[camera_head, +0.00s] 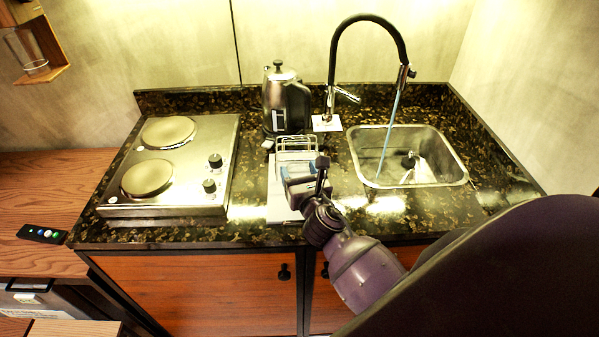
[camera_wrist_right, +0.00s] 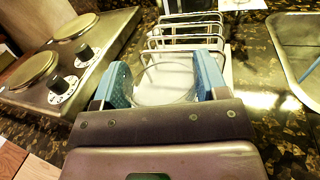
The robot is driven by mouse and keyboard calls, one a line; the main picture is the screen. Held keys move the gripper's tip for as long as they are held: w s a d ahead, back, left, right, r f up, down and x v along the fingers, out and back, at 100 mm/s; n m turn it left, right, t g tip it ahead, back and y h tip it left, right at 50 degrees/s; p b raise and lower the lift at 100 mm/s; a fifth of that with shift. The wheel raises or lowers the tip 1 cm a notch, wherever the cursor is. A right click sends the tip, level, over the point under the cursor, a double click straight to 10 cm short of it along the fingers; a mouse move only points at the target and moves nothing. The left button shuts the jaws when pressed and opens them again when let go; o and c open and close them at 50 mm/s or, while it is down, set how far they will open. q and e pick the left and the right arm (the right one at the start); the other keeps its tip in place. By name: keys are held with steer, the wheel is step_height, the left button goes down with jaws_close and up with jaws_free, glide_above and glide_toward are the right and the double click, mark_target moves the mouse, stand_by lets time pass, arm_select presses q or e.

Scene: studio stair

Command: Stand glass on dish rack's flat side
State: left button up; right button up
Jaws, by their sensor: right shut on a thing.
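The dish rack has wire loops (camera_head: 294,143) at the back and a flat pale side (camera_head: 279,205) at the front, on the dark stone counter. The loops also show in the right wrist view (camera_wrist_right: 185,42). My right gripper (camera_head: 307,178) is over the rack's flat side, in front of the loops. In the right wrist view its blue fingers (camera_wrist_right: 165,83) are shut on a clear glass (camera_wrist_right: 165,92), whose round rim shows between them. In the head view the gripper largely hides the glass. I cannot tell whether the glass touches the rack. My left gripper is not in view.
A two-plate cooktop (camera_head: 180,168) is left of the rack. A metal kettle (camera_head: 283,98) stands behind it. A sink (camera_head: 452,165) with a tall black tap (camera_head: 368,18) is to the right. Another clear glass (camera_head: 26,52) seems to stand on the wall shelf.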

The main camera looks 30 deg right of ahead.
steer(key=shift+f, duration=0.15)
steer(key=o, duration=1.3)
steer(key=shift+o, duration=0.2)
steer(key=shift+r, duration=0.25)
steer(key=b+v, duration=0.1)
steer(key=v, duration=1.1)
